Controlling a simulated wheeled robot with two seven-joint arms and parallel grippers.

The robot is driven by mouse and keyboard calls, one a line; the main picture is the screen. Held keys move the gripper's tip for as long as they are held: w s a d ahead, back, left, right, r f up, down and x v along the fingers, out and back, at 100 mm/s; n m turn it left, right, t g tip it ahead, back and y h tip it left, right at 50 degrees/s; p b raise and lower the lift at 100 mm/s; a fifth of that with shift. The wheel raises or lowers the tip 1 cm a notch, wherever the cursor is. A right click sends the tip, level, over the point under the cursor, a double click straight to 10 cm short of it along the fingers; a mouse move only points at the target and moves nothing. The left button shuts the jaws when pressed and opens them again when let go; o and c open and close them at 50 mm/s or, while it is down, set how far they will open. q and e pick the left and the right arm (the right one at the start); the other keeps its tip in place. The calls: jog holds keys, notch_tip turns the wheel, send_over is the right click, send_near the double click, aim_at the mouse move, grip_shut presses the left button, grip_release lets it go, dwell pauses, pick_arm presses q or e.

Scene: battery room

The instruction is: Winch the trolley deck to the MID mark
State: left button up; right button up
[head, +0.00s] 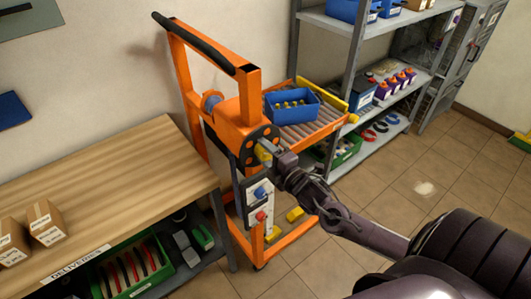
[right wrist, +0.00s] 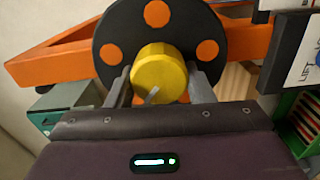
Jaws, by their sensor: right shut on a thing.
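The orange trolley (head: 247,95) stands beside the wooden bench. Its roller deck (head: 318,138) sticks out to the right at about the winch's height and carries a blue bin (head: 291,105) with small yellow-topped things in it. The winch wheel (right wrist: 115,35) is a black disc with orange spots, on the trolley's near side. My right gripper (head: 272,158) is shut on the yellow winch knob (right wrist: 158,72), with one finger on each side of it in the right wrist view. I cannot make out a MID mark. My left gripper is in neither view.
A panel (head: 250,192) with a blue and a red knob hangs below the wheel. The wooden bench (head: 120,185) with cartons stands close on the left. A grey shelf rack (head: 327,22) stands behind the deck. Tiled floor (head: 425,165) is clear at right.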

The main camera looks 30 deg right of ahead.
jog(key=n, duration=0.6)
jog(key=shift+f+n+b, duration=0.2)
jog(key=shift+n+b, duration=0.1)
jog(key=n, duration=0.3)
jog(key=shift+n, duration=0.3)
jog(key=n, duration=0.3)
jog(key=shift+d+f+n+b, duration=0.1)
jog(key=shift+d+n+b, duration=0.05)
jog(key=shift+n+b, duration=0.2)
jog(key=n+b, duration=0.1)
jog(key=n, duration=0.5)
jog(key=shift+d, duration=0.15)
jog(key=n+b, duration=0.1)
jog(key=n, duration=0.5)
jog(key=shift+d+n, duration=0.1)
jog(key=shift+n, duration=0.15)
jog(key=o, duration=1)
